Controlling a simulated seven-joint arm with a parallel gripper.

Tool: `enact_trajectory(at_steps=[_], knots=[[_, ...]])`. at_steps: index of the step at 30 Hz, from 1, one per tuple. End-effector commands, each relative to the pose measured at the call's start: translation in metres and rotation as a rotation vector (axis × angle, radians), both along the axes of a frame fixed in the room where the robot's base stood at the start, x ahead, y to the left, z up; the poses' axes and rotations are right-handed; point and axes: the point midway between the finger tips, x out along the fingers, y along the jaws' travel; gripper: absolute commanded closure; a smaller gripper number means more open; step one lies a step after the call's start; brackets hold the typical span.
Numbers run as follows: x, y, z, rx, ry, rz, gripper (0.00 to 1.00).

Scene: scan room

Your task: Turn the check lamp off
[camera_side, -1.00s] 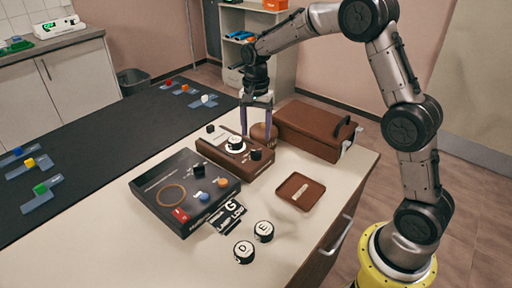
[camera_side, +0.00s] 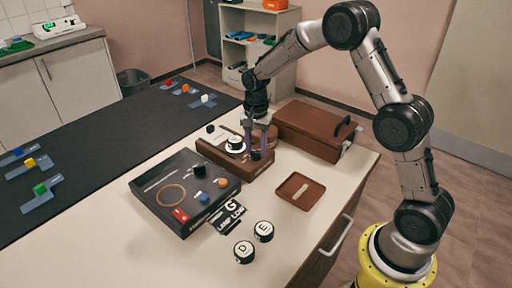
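A brown control box (camera_side: 232,170) stands on the pale table. On its top are a white round dial with a dark lettered cap (camera_side: 235,143), a small black knob (camera_side: 210,129) at the left and another black knob (camera_side: 256,155) at the right. My gripper (camera_side: 257,152) points down over the right end of the box. Its two fingers are apart, with the right black knob between or just below the tips. I cannot tell whether they touch it. No part is clearly marked as the check lamp, and I see no clear glow.
A dark panel (camera_side: 150,183) with a red switch, blue and orange knobs and a ring stands to the left. Round lettered pieces (camera_side: 244,252), a brown tray (camera_side: 300,191) and a brown case (camera_side: 310,127) surround the box. A black mat (camera_side: 110,150) holds coloured cubes.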

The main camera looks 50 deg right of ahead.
Motion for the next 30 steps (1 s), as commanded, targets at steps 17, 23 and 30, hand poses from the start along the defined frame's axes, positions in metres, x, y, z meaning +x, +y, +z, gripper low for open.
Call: enact_trajectory(at_steps=[17,23,30], knots=[[-0.0002,-0.0002,0.0009,0.000,0.000,0.040,1.00],[-0.0002,-0.0002,0.0009,0.000,0.000,0.150,1.00],[-0.0003,-0.0003,0.0011,0.000,0.000,0.342,1.00]])
